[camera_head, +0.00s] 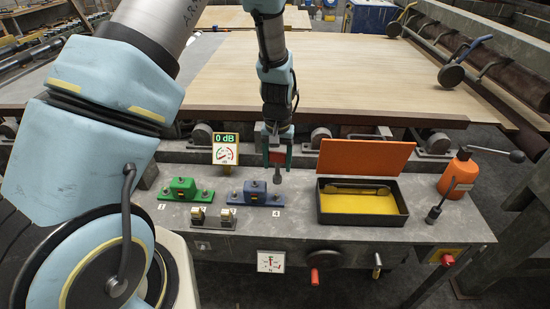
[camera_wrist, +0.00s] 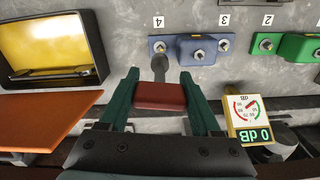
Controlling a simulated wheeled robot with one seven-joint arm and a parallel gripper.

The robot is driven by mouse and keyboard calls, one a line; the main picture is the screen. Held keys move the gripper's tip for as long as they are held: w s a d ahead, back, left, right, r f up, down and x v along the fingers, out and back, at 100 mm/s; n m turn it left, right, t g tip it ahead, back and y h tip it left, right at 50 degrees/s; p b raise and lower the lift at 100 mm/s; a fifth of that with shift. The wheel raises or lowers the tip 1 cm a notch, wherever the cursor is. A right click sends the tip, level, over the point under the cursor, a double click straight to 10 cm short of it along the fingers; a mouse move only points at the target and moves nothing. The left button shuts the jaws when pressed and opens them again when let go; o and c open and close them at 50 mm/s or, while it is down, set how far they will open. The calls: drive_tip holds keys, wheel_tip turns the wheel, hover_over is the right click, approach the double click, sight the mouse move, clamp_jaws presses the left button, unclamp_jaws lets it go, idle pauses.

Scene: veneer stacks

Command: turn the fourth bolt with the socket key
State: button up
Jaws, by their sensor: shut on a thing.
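My gripper (camera_head: 277,160) hangs above the bench, its green fingers shut on the red handle of the socket key (camera_head: 277,178). In the wrist view my gripper (camera_wrist: 160,78) holds the red handle (camera_wrist: 160,96), and the grey shaft points at the bench. The blue block (camera_head: 254,190) carries bolts marked 3 and 4. The fourth bolt (camera_head: 276,199) is at its right end, just below the socket tip with a visible gap. In the wrist view the fourth bolt (camera_wrist: 160,46) shows right beyond the socket end.
A green block (camera_head: 182,187) with bolts stands to the left. A gauge (camera_head: 225,149) reads 0 dB. An open black box (camera_head: 362,216) with yellow lining and an orange lid (camera_head: 365,157) stands close on the right. An orange bottle (camera_head: 458,175) is farther right. Small metal clamps (camera_head: 213,217) sit in front.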

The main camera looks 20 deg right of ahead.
sight(277, 176)
drive_tip(key=shift+s+a, duration=0.1)
drive_tip(key=shift+f+b, duration=1.85)
drive_tip(key=shift+f, duration=0.9)
drive_tip(key=shift+f+b, duration=0.6)
drive_tip(key=shift+f, duration=0.3)
drive_tip(key=m, duration=0.4)
drive_tip(key=m+p, duration=0.1)
drive_tip(key=m, duration=0.4)
drive_tip(key=shift+r+m, duration=0.1)
drive_tip(key=shift+m, duration=0.2)
drive_tip(key=m+p, duration=0.1)
drive_tip(key=m, duration=0.4)
